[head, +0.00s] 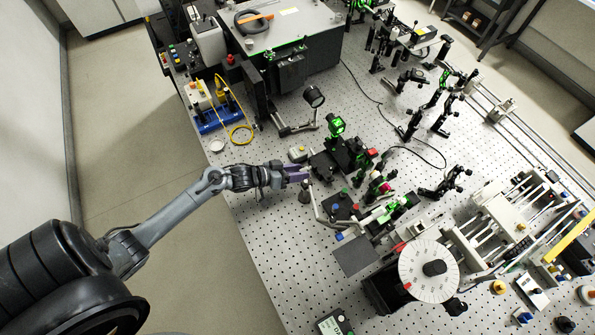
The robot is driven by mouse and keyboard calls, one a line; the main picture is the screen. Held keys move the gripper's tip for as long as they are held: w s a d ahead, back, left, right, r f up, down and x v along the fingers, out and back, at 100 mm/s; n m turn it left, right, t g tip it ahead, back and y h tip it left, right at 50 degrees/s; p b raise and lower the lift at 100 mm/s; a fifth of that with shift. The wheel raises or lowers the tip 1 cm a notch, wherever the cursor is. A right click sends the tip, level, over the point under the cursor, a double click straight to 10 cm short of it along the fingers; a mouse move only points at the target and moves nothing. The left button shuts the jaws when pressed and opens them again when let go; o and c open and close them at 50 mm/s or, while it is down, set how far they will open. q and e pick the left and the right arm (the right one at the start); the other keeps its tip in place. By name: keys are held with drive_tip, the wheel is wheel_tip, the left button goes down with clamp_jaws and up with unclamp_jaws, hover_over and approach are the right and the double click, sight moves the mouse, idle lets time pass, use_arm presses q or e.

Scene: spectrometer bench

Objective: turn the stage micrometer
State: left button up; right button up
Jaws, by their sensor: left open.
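My left gripper (298,174) reaches in from the left over the near edge of the optical bench. Its fingers are open and point right, toward a dark stage assembly (327,164) with black blocks and a green-ringed optic (336,125) above it. A small pale part (297,154) sits at the left side of this assembly, just above the fingers in the picture. The stage micrometer is too small to make out with certainty. I cannot tell whether the fingers touch anything. My right gripper is not in view.
A small dark post (304,195) stands just below the fingers. A white graduated disc (428,270) stands at lower right, near a dark flat plate (355,255). A yellow cable (241,134) and a large grey-topped box (290,25) lie farther back. The bench's near-left strip is mostly clear.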

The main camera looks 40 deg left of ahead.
use_arm(q)
drive_tip(key=v, duration=1)
drive_tip(key=shift+s+a+r, duration=0.15)
drive_tip(key=shift+s, duration=0.2)
drive_tip(key=shift+w+d+y, duration=0.1)
drive_tip(key=shift+d+y, duration=0.2)
drive_tip(key=shift+d, duration=0.1)
drive_tip(key=d+y, duration=0.1)
drive_tip(key=d, duration=0.1)
drive_tip(key=d+f+g+y, duration=0.1)
drive_tip(key=d, duration=0.1)
drive_tip(key=shift+f+m+y, duration=0.1)
drive_tip(key=shift+m+y, duration=0.3)
drive_tip(key=d, duration=0.1)
drive_tip(key=s+d+g+y, duration=0.1)
drive_tip(key=s+d+y, duration=0.1)
drive_tip(key=shift+d+r+g, duration=0.1)
drive_tip(key=shift+r+g, duration=0.3)
drive_tip(key=s+d+r+m+g+y+p, duration=0.1)
drive_tip(key=s+d+r+g, duration=0.2)
drive_tip(key=s+r, duration=0.15)
drive_tip(key=s+d+r+g+p, duration=0.1)
drive_tip(key=s+d+r+g, duration=0.25)
drive_tip(key=s, duration=0.25)
wheel_tip(320, 180, up, 13)
drive_tip(key=p, duration=1.4)
drive_tip(key=shift+t, duration=0.35)
